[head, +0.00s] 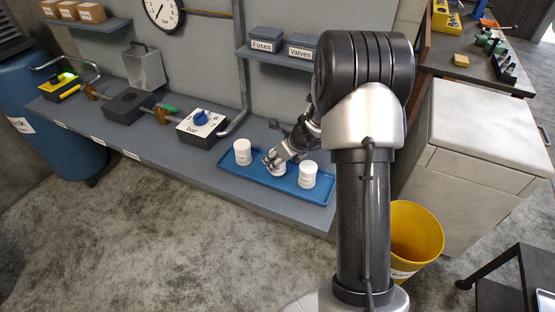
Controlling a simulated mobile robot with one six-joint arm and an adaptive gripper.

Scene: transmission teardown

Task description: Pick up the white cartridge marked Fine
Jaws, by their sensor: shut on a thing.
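A blue tray (262,179) lies on the grey bench and bears white cylindrical cartridges. One cartridge (242,152) stands upright at the tray's left, and another (308,176) stands at its right. My gripper (274,161) reaches down between them and is shut on a middle white cartridge (278,169), which is partly hidden by the fingers. It appears to be at the tray, but I cannot tell whether it touches it. No marking is readable on the cartridges, so I cannot tell which is Fine.
Above is a shelf (273,58) with boxes marked Fuses and Valves. A yellow bin (414,237) stands on the floor to the right. My arm hides part of the bench.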

